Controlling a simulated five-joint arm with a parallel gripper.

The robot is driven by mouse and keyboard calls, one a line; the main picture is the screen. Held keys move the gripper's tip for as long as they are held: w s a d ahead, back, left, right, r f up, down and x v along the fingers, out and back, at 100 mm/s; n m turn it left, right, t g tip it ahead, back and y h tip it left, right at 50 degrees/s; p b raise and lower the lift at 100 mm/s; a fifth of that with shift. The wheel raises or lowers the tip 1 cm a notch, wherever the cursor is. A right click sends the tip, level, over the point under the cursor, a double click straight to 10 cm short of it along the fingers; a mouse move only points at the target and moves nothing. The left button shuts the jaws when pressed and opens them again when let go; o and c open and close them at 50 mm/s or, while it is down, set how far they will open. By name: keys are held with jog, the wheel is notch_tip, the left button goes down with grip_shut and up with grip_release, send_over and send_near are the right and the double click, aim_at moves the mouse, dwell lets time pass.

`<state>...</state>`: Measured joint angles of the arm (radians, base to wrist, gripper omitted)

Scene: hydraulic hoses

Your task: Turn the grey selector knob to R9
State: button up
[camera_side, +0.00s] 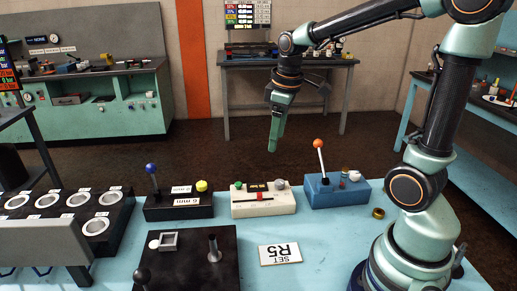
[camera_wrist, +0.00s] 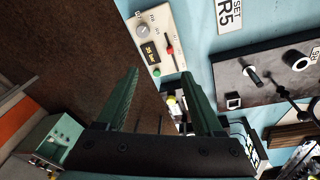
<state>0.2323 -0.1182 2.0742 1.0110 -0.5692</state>
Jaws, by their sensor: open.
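The grey selector knob (camera_side: 280,185) sits at the right end of the top of a cream control box (camera_side: 262,210). In the wrist view the knob (camera_wrist: 143,31) is near the upper end of the box, with small marks around it too small to read. A small dark display with yellow characters (camera_wrist: 150,52) lies beside it, not clearly legible. My gripper (camera_side: 273,148) hangs above and behind the box, apart from the knob. In the wrist view its two fingers (camera_wrist: 160,75) are spread, with nothing between them held.
A white card (camera_side: 280,254) reading "SET R5" lies in front of the box. A dark box with a blue-tipped lever (camera_side: 180,206) stands left, a blue box with an orange-tipped lever (camera_side: 338,192) right. A brass ring (camera_side: 378,213) lies further right. A black plate (camera_side: 190,262) is in front.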

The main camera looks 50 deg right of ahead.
jog(key=n+g, duration=0.2)
send_over(280, 181)
notch_tip(280, 181, down, 5)
notch_tip(280, 181, down, 12)
jog(key=shift+a+r, duration=0.1)
grip_shut()
